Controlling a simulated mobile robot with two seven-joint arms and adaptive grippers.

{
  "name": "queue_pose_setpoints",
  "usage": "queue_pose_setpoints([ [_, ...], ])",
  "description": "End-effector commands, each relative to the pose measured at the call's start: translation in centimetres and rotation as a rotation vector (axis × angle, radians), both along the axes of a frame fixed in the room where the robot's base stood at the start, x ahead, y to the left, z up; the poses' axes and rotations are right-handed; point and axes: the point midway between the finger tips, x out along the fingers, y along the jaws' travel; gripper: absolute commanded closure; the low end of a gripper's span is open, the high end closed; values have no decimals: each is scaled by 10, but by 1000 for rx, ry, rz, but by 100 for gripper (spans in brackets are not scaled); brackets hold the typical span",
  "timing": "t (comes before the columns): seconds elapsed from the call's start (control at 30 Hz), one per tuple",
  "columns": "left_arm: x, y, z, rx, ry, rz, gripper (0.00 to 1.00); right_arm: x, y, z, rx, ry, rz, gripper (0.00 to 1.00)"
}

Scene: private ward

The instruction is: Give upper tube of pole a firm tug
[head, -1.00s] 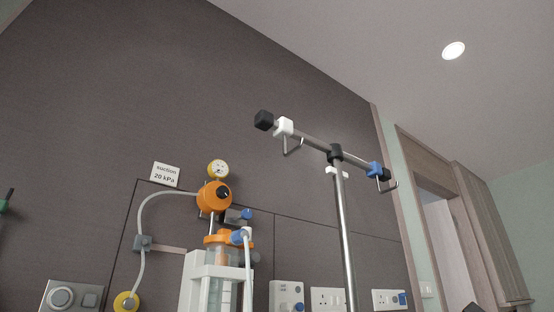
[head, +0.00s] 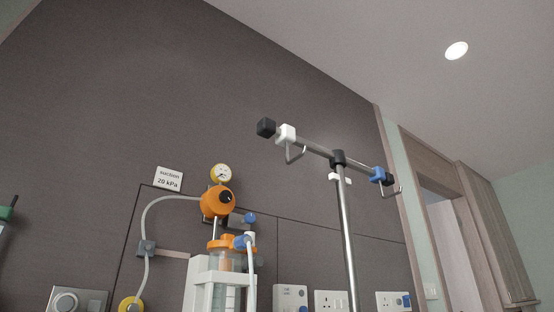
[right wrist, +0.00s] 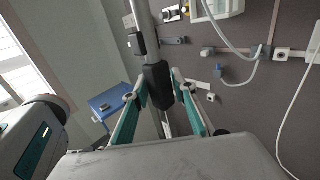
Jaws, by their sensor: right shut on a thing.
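The pole's upper tube (head: 347,240) is a slim silver tube that rises upright in the head view. It carries a crossbar (head: 312,146) with hooks and black, white and blue end pieces. In the right wrist view the pole (right wrist: 144,35) runs down between the teal fingers of my right gripper (right wrist: 159,86). The fingers are shut around it at a black collar (right wrist: 157,87). The foot of the pole is hidden behind the gripper body. Neither gripper shows in the head view, and my left gripper is in no view.
An orange suction regulator (head: 217,201) with a gauge, a hose and a white canister holder (head: 203,285) is on the wall left of the pole. Sockets (head: 330,300) line the wall low down. A blue-topped table (right wrist: 106,103) stands left of the pole in the wrist view.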

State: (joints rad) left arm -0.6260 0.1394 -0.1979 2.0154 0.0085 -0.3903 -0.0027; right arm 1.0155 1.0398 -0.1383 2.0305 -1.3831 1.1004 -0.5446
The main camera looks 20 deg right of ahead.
Motion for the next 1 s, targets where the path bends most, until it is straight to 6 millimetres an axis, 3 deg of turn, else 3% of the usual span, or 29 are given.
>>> queue_pose_setpoints([
  [1.0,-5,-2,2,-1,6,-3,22,0,-2,7,7,-3,-5,100],
])
